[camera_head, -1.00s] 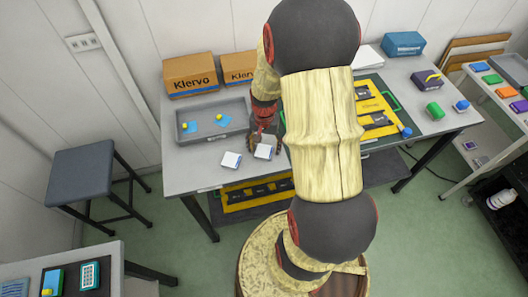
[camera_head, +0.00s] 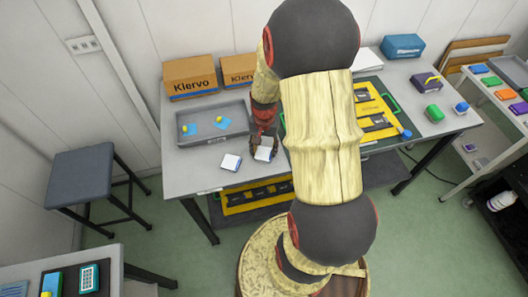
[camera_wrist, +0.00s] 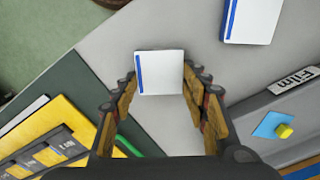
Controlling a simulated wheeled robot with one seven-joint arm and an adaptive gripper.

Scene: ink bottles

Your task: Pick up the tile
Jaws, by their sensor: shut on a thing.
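A white tile (camera_head: 264,154) with a blue edge stripe is at the front of the grey table, just left of my arm. In the wrist view the same tile (camera_wrist: 160,73) sits between my fingertips. My gripper (camera_wrist: 158,82) is shut on it, with a finger at each side. In the head view my gripper (camera_head: 264,143) is partly hidden by my arm. I cannot tell for sure whether the tile is clear of the table. A second similar tile (camera_head: 231,161) lies to its left on the table; it also shows in the wrist view (camera_wrist: 252,18).
A grey tray (camera_head: 205,109) with blue and yellow pieces lies behind the tiles. Cardboard boxes (camera_head: 190,77) stand at the back. A green mat with a yellow holder (camera_head: 378,106) is on the right. The table's front edge is close to the tiles.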

